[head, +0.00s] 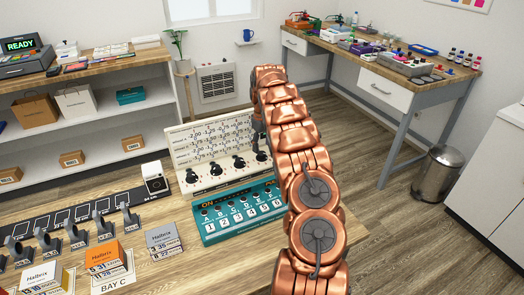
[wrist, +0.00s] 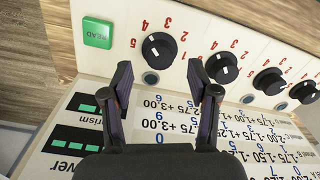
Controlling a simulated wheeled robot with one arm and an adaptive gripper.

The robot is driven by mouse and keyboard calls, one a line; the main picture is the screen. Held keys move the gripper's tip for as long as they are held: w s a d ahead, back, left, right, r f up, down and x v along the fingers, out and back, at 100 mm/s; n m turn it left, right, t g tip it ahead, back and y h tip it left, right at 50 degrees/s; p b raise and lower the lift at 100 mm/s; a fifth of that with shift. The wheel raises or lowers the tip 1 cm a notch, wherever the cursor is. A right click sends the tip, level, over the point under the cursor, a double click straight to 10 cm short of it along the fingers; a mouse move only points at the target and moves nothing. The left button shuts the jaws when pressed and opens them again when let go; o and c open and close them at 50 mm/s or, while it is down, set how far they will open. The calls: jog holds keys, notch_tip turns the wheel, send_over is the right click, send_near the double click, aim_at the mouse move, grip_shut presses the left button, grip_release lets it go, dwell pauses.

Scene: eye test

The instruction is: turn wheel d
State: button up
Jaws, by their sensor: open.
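A cream panel (head: 200,186) on the wooden table has a row of black wheels with red numbers. In the wrist view it shows upside down, with the wheels at the top; I cannot read any wheel's letter. The end wheel (wrist: 160,48), beside a green READ button (wrist: 97,33), shows just beyond the gap between my fingertips, apparently untouched. Another wheel (wrist: 222,67) is right of it, close beyond the right finger. My gripper (wrist: 160,70) is open and empty, over the panel's printed chart. In the head view my arm hides most of the gripper and the panel's right end.
A teal button box (head: 240,212) marked ON stands in front of the panel. Small boxes, including a grey one (head: 163,240), and black stands (head: 104,224) are to the left. A small white device (head: 155,178) is beside the panel. Shelves and another workbench stand behind.

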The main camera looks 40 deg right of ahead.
aim_at(262, 153)
jog(key=shift+f+p, duration=0.35)
jog(key=shift+f, duration=1.5)
jog(key=shift+c, duration=0.3)
grip_shut()
jog(key=m+b, duration=0.3)
jog(key=shift+a+f, duration=0.15)
jog(key=shift+f, duration=0.05)
jog(key=shift+r+m+b, duration=0.15)
jog(key=shift+m+b, duration=1.35)
jog(key=shift+m, duration=1.4)
